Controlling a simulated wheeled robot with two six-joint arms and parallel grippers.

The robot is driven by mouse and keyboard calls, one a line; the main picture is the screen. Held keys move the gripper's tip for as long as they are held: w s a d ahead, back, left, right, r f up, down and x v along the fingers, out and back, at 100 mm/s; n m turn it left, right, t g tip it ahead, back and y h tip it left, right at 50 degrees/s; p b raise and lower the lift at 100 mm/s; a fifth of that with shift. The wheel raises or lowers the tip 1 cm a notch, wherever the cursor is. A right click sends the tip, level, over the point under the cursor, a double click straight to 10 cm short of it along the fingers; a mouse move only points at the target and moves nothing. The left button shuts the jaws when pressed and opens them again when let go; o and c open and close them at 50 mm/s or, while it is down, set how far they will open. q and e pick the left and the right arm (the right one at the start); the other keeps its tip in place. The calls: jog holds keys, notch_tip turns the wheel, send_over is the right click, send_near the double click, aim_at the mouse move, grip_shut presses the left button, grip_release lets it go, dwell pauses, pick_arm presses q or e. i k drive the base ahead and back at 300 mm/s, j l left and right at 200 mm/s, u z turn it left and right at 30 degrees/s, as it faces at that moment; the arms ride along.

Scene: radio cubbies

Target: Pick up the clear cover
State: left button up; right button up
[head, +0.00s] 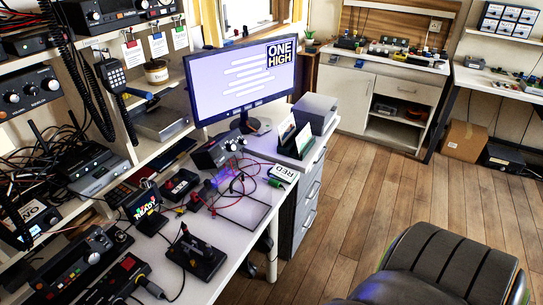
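I cannot pick out a clear cover with certainty in the head view. A thin dark square outline (262,222) lies at the front edge of the white desk (222,262), among red wires; I cannot tell whether it is a clear object. A black joystick-like box (196,256) stands to the left of it. A small screen reading "READY" (146,208) and a black radio box (217,150) are also on the desk. Neither of my grippers is in view.
A monitor (243,82) stands behind the desk clutter. Shelves of radios and cables fill the left. A grey drawer unit (307,190) stands beside the desk. A black chair (447,265) is at the lower right. The wooden floor (370,190) between is open.

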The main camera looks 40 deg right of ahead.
aim_at(239, 198)
jog(key=z, duration=1.1)
